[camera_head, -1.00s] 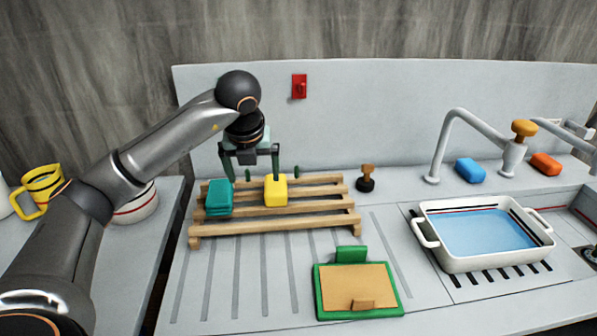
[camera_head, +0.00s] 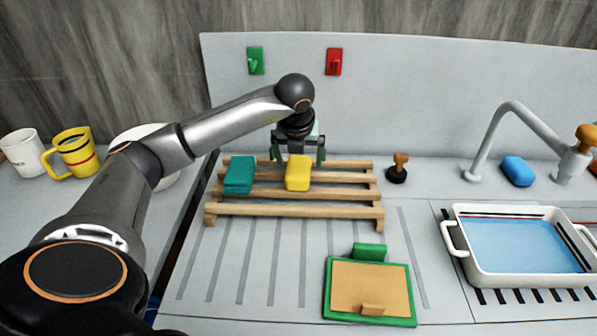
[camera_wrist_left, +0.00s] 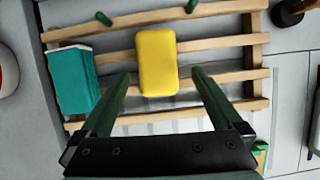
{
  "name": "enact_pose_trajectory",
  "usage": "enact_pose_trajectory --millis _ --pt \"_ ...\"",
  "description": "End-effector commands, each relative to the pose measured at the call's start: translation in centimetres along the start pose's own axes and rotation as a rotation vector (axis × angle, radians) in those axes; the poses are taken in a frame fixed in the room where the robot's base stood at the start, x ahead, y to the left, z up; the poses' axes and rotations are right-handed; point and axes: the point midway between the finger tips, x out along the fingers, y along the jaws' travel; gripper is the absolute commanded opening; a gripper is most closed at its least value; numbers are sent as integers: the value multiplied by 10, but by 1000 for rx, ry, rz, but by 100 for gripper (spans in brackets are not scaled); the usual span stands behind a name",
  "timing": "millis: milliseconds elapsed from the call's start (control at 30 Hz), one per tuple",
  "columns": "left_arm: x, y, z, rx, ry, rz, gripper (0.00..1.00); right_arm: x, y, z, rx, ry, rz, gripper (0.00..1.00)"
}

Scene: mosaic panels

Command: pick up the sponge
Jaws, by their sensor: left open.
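A yellow sponge-like block (camera_head: 298,173) lies on the wooden slatted rack (camera_head: 300,210). It also shows in the left wrist view (camera_wrist_left: 157,62). A teal block (camera_head: 239,175) lies to its left on the same rack, also seen in the left wrist view (camera_wrist_left: 75,80). My left gripper (camera_head: 299,155) is open and empty at the rack, close to the yellow block. In the left wrist view its fingers (camera_wrist_left: 156,82) point toward the yellow block, one to each side, with gaps visible. I cannot tell how high the fingertips are. My right gripper is out of view.
A blue block (camera_head: 517,171) lies near the faucet (camera_head: 500,130). A white basin of water (camera_head: 470,262) stands at the right. A green-framed board (camera_head: 368,290) lies in front. A brown-knobbed stopper (camera_head: 398,170) stands right of the rack. Mugs (camera_head: 75,153) stand at left.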

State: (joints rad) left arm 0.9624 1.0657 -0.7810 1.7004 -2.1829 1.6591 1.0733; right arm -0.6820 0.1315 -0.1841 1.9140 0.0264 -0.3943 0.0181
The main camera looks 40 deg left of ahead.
Motion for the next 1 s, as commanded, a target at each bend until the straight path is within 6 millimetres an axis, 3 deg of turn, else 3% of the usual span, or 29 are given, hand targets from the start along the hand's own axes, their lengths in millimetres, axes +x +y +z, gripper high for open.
enact_pose_trajectory --millis 300,600,1000 --pt "43 4 -2 0 1 3 100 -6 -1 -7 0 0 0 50" --pt "48 4 -2 0 -1 1 100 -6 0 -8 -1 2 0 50" --pt "48 4 -1 0 -1 1 55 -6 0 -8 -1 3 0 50"
